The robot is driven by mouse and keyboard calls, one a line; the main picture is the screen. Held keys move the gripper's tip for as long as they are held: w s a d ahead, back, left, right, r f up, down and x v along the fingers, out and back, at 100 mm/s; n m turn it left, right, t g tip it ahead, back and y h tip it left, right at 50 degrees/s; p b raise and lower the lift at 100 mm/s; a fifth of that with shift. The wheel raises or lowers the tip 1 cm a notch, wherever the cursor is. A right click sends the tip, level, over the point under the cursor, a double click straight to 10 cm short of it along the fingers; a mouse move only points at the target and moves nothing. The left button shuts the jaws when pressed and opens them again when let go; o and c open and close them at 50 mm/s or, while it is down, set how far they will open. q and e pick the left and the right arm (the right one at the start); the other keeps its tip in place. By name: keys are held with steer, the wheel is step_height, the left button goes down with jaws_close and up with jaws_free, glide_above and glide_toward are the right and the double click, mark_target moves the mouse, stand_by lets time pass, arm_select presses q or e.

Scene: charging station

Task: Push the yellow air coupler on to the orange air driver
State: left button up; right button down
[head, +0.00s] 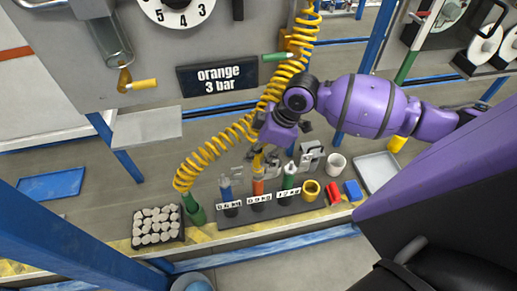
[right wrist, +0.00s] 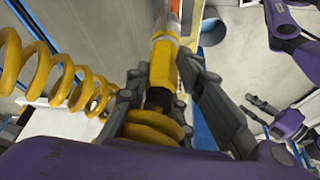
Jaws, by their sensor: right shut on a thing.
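My right gripper (head: 264,143) is shut on the yellow air coupler (right wrist: 163,66), near the end of the coiled yellow hose. The coupler (head: 257,161) points down at the top of the orange air driver (head: 258,187), which stands upright in the dark rack. In the right wrist view the coupler lines up with the driver (right wrist: 174,8) and seems to meet its end; I cannot tell how far it is on. My left gripper (right wrist: 262,110) shows small in the right wrist view, its dark fingers apart and empty. It is outside the head view.
A blue driver (head: 225,190) and a green driver (head: 289,176) flank the orange one. The rack (head: 240,213) has weight labels. A white cup (head: 336,163), a grey tray (head: 377,172) and a black crate (head: 157,240) of pale pieces stand nearby. A sign (head: 218,78) reads "orange 3 bar".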

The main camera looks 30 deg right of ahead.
steer(key=shift+f, duration=0.75)
steer(key=c, duration=1.4)
jaws_free()
steer(key=shift+c, duration=0.2)
steer(key=v, duration=1.2)
steer(key=shift+a, duration=0.1)
